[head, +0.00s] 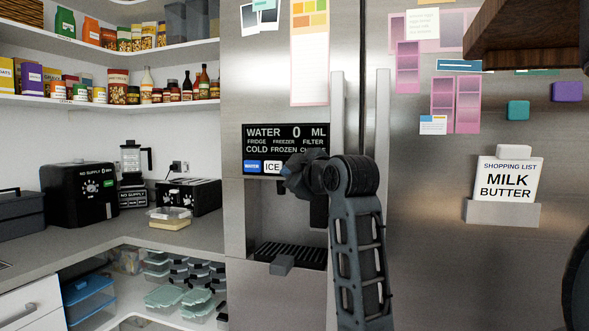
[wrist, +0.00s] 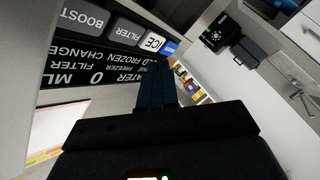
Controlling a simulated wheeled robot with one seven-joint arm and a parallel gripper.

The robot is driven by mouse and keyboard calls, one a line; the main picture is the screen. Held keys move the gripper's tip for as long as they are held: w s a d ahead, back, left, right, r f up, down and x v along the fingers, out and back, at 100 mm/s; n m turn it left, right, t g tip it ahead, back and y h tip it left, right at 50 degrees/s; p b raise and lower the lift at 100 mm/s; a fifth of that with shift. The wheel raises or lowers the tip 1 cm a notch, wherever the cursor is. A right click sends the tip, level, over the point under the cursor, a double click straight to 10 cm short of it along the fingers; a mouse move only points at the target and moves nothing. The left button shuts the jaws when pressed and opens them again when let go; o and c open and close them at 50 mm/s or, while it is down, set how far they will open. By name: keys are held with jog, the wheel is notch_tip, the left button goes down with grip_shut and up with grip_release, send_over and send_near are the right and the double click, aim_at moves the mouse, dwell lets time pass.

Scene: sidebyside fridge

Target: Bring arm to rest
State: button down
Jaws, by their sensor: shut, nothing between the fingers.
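My arm reaches up at the centre of the head view, in front of the steel fridge (head: 430,260). My gripper (head: 290,182) points left, just in front of the dispenser panel (head: 285,134), near its lower edge. The panel reads "WATER 0 ML", with a blue "WATER" button and a white "ICE" button. In the wrist view the gripper (wrist: 155,68) is shut and empty, its fingers side by side below the "ICE" button (wrist: 153,42). I cannot tell whether the fingertips touch the panel. My wrist hides part of the panel and the dispenser recess.
The dispenser tray (head: 290,252) lies below my gripper, with no cup on it. Two vertical fridge handles (head: 338,110) stand beside my arm. A dark wooden shelf (head: 525,35) juts in at upper right. A counter (head: 110,235) with appliances lies left.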

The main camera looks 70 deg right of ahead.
dwell(0.6)
jog(key=w+a+f+m+y, duration=0.1)
jog(key=w+a+f, duration=0.1)
jog(key=a+f, duration=0.4)
jog(key=w+a+f+y, duration=0.1)
jog(key=w+a+f, duration=0.15)
jog(key=f, duration=0.55)
jog(key=s+a+f+m+t+y, duration=0.15)
jog(key=s+a+f, duration=0.25)
jog(key=a+f, duration=0.5)
jog(key=s+a+f+y, duration=0.2)
jog(key=s+a+f, duration=0.1)
jog(key=a+f, duration=0.55)
jog(key=s+a+y, duration=0.2)
jog(key=s+a, duration=0.6)
jog(key=s, duration=0.4)
jog(key=s+a+f+y, duration=0.1)
jog(key=s+a+y, duration=0.2)
jog(key=s+a, duration=0.5)
jog(key=s, duration=0.4)
jog(key=shift+f+n, duration=0.3)
jog(key=shift+n, duration=0.05)
jog(key=shift+y, duration=0.25)
